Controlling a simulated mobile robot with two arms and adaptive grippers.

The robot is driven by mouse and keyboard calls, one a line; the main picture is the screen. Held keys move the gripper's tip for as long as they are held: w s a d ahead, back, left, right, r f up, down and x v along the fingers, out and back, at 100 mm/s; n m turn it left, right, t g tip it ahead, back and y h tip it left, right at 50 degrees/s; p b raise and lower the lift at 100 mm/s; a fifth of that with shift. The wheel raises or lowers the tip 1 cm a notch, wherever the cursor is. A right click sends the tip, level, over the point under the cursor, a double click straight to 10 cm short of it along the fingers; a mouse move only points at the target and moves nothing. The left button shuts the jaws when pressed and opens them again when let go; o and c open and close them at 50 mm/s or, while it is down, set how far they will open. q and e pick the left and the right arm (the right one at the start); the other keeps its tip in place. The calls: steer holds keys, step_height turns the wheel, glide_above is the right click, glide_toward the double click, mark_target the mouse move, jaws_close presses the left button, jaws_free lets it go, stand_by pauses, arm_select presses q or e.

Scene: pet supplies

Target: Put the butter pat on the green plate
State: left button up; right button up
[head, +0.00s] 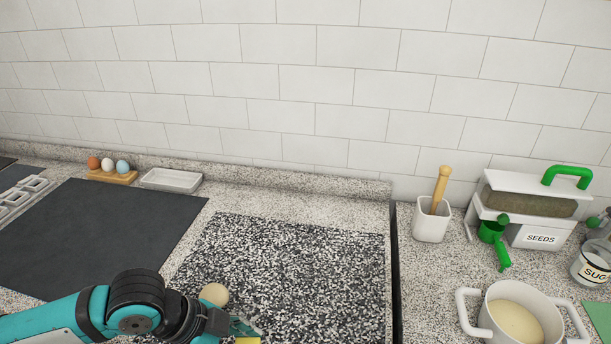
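A small yellow piece (248,341), which looks like the butter pat, shows at the bottom edge, mostly cut off by the frame. My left gripper (242,328) reaches in from the lower left, with its teal fingers right at the yellow piece. I cannot tell whether they are closed on it. A flat green piece (600,316) at the lower right edge may be the green plate; only part of it shows. My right gripper is not in view.
A pale round object (214,294) sits just behind my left gripper on the speckled dark mat (300,265). A white pot (508,318), a seed dispenser (535,205), a utensil holder (431,222) and a sugar jar (592,264) stand at right. A dark gap divides the counters.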

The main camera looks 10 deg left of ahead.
arm_select(q)
steer(key=w+a+r+n+t+y, duration=0.2)
steer(key=w+a+r+n, duration=0.1)
steer(key=w+r+n, duration=0.2)
steer(key=shift+w+r, duration=0.65)
steer(key=shift+r, duration=0.3)
steer(key=shift+a, duration=0.1)
